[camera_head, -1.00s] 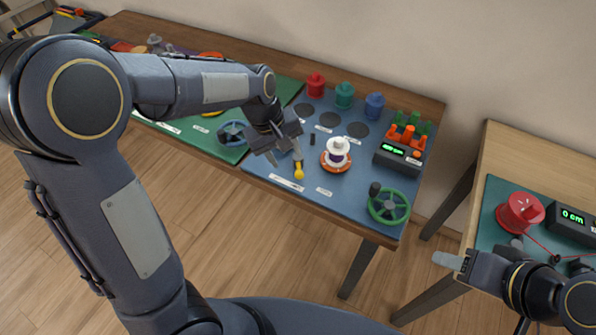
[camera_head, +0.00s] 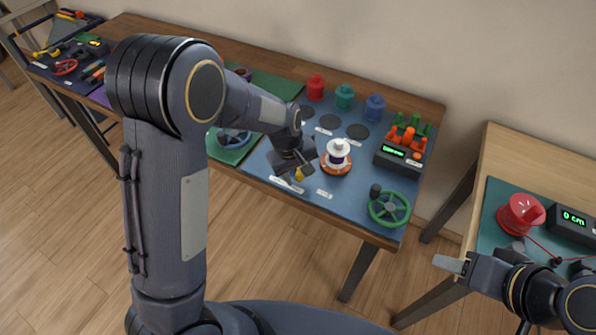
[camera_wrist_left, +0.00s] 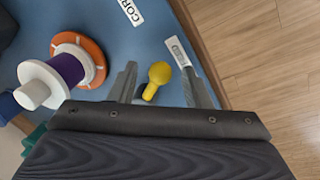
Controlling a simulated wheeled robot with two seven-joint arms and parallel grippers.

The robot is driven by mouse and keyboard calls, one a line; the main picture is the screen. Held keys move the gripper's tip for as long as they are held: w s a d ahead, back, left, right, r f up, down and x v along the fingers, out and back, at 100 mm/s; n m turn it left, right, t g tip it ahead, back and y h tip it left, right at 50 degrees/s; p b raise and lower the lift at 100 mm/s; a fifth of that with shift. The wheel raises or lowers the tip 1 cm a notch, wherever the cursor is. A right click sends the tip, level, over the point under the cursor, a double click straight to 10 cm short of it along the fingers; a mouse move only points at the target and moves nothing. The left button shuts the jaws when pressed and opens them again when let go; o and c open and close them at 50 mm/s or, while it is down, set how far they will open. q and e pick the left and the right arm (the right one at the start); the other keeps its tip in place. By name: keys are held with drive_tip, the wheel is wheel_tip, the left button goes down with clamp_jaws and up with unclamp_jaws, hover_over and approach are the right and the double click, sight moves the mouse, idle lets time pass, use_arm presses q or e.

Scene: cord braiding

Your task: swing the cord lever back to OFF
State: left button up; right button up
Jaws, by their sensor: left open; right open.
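The cord lever shows as a yellow knob (camera_head: 299,174) on the blue mat (camera_head: 350,202) near the table's front edge. In the left wrist view the yellow knob (camera_wrist_left: 159,73) sits between the two fingers of my left gripper (camera_wrist_left: 160,82), with a gap on each side. In the head view my left gripper (camera_head: 297,180) is open over the lever and hides most of its stem. White label plates (camera_head: 324,194) lie close by; their text is too small to read fully. My right gripper (camera_head: 476,254) is open and empty beside the right table.
A white-topped spool on an orange base (camera_head: 336,160) stands just right of my left gripper. A green handwheel (camera_head: 389,208), a display box (camera_head: 398,157) and red, green and blue bobbins (camera_head: 345,96) share the mat. A red spool (camera_head: 520,214) stands on the right table.

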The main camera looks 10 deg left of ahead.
use_arm(q)
drive_tip(key=c, duration=0.9)
drive_tip(key=shift+c, duration=0.2)
